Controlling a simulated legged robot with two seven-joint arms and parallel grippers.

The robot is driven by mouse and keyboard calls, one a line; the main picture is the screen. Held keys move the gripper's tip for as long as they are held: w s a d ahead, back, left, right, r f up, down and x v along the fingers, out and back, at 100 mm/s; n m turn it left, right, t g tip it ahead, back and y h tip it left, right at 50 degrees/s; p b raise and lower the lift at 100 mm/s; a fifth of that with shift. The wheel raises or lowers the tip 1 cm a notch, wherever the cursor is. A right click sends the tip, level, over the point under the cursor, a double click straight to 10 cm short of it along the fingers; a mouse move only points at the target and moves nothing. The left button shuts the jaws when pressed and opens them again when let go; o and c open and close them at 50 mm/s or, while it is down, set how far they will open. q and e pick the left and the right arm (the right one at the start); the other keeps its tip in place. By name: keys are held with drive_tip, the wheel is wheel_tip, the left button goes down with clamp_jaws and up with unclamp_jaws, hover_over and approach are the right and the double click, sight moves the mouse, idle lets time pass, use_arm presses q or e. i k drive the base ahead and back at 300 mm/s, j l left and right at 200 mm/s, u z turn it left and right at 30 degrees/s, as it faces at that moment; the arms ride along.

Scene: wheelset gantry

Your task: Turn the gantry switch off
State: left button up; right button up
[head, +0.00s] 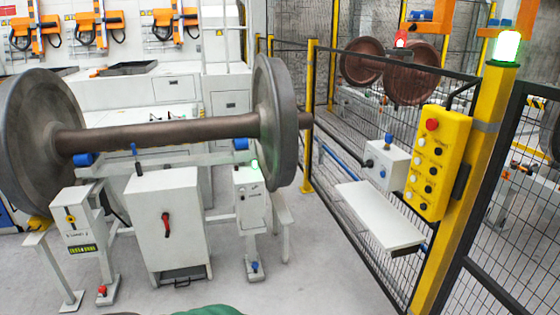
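A white cabinet (180,258) stands on the floor under the wheelset, left of the picture's middle. A red rotary switch handle (166,224) is on its front face, roughly upright; it may be the gantry switch, but I cannot read a label. A yellow control box (432,165) with a red button (432,125) and several black and white buttons is mounted on a yellow post at the right. Neither of my grippers is in view.
A wheelset (160,132) with two big wheels rests above the stands. A white shelf (380,216) juts from the mesh fence (350,130) at the right. A lit green lamp (507,47) tops the yellow post (470,200). Grey floor (300,275) is open in front.

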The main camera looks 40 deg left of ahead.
sight(369, 163)
drive_tip(key=u, duration=0.7)
drive_tip(key=i+j, duration=0.65)
drive_tip(key=i+j+z, duration=0.15)
drive_tip(key=i+j, duration=1.15)
drive_tip(key=i+j+z, duration=0.15)
drive_tip(key=i+j, duration=0.5)
drive_tip(key=j, duration=0.15)
